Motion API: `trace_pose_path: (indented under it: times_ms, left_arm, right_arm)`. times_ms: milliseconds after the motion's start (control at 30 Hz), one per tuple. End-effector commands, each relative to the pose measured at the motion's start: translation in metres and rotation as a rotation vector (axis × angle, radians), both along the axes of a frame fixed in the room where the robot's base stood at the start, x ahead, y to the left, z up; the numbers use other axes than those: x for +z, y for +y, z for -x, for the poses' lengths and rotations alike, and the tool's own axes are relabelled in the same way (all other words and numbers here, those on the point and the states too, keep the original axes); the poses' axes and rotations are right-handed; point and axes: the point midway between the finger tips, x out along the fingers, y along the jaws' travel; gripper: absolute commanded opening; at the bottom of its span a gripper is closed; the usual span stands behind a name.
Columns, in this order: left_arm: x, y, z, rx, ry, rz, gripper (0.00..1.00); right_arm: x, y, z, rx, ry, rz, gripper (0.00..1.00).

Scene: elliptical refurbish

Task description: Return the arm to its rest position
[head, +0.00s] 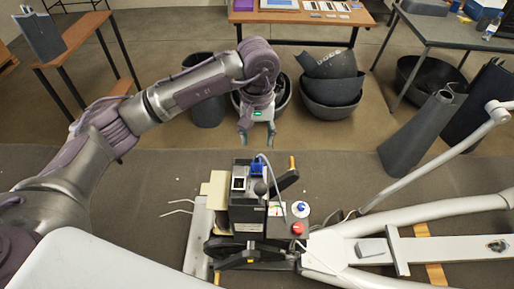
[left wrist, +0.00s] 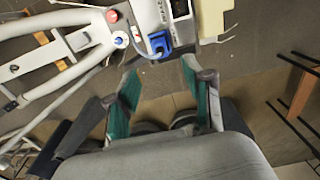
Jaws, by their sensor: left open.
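My left arm comes in from the left in the head view, bends at a raised elbow and hangs down toward the middle. My left gripper (head: 257,141) is at its end, open and empty, with its fingers pointing down. It is above and beyond the black machine unit (head: 245,211) and apart from it. In the left wrist view the two green-lined fingers (left wrist: 163,88) stand well apart with nothing between them. My right gripper is in neither view.
The unit has a blue connector (head: 257,167) and a red knob (head: 298,228). A white frame (head: 420,211) extends right. Dark bowls (head: 331,78) stand on the floor behind. A wooden table (head: 300,16) is at the back. Bare grey mat (head: 130,190) lies left of the unit.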

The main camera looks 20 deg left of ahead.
Motion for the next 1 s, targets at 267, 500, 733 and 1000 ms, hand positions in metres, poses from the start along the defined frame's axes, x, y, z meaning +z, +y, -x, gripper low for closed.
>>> trace_pose_path:
  times_ms: [267,500,733,1000]
  left_arm:
    - [0.017,0.000,0.000,0.000,0.000,-0.001,0.51]
    - [0.016,0.000,0.000,0.000,0.000,0.000,0.51]
    - [0.014,-0.004,0.002,0.001,0.003,0.016,0.51]
    - [0.004,-0.126,0.051,0.128,0.141,0.550,0.51]
  right_arm:
    - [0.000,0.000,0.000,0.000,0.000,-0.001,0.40]
    - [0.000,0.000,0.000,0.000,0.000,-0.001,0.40]
    - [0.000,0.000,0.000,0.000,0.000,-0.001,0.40]
    - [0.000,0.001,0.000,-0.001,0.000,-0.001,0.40]
